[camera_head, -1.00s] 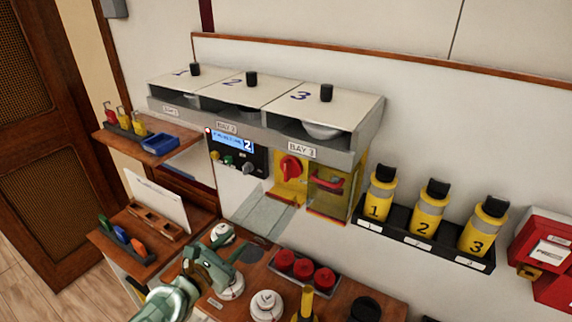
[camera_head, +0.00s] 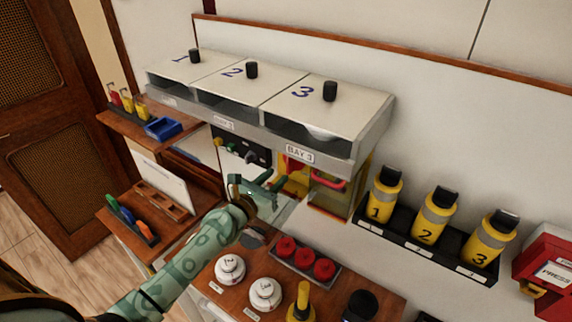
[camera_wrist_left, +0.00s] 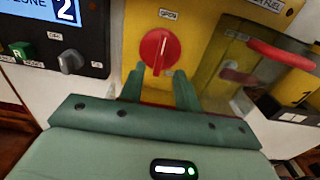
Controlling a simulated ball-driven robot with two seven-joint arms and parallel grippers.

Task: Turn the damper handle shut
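A round red turn handle (camera_wrist_left: 160,50) with a pale pointer mark sits on a yellow plate below a small label that seems to read OPEN. In the head view the handle (camera_head: 293,164) shows only in part, under the bay edge. My left gripper (camera_head: 272,180) is in front of the panel, pointed at the plate. My right gripper is not in view.
A clear-covered yellow box with a red bar handle (camera_wrist_left: 282,54) stands right of the turn handle. A dark panel with a grey knob (camera_wrist_left: 71,61) is on the left. The hood (camera_head: 345,140) overhangs.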

